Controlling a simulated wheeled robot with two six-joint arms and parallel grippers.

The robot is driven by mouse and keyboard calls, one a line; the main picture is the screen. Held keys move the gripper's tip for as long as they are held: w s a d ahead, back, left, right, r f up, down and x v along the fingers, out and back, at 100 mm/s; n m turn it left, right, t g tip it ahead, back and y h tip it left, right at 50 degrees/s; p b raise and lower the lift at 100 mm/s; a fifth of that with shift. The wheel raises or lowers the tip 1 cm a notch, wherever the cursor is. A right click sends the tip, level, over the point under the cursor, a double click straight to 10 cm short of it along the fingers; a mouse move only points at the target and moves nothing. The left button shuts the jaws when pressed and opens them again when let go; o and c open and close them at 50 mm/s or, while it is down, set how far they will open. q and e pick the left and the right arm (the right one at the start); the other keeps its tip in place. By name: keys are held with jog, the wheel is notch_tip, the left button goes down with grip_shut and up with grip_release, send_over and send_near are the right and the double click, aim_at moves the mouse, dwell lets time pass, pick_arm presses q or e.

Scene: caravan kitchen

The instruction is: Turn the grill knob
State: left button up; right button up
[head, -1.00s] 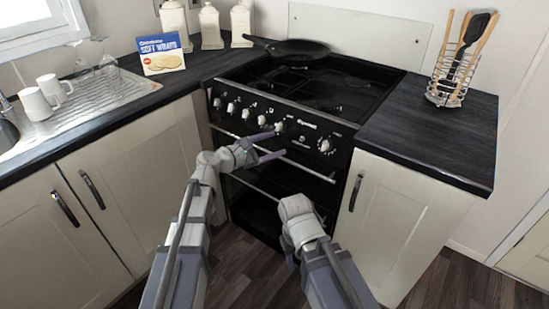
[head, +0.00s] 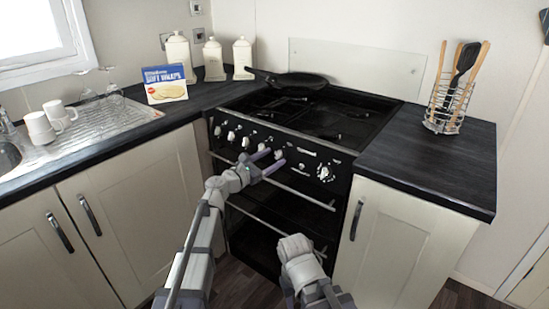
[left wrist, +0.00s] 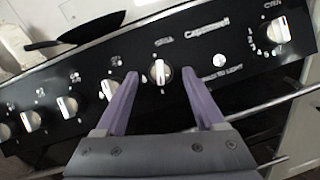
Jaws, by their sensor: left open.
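The grill knob (left wrist: 160,72) is a silver-white knob on the black cooker panel. In the left wrist view it sits between the two fingers of my left gripper (left wrist: 160,78), nearer the middle, with a gap on each side. Its pointer bar looks near upright. In the head view the grill knob (head: 279,154) is just beyond the fingertips. My left gripper (head: 269,161) is open and empty in front of the panel. I cannot tell how far the tips are from the panel. Of my right arm only links show, low in the middle; its gripper is not seen.
The oven knob (left wrist: 268,30) is to the right and several other knobs (head: 231,136) are to the left. A handle rail (head: 310,196) runs below the panel. A black pan (head: 290,82) stands on the hob. Worktops flank the cooker.

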pick_arm(q)
jog(key=shift+x, duration=0.8)
jog(key=shift+c, duration=0.3)
grip_shut()
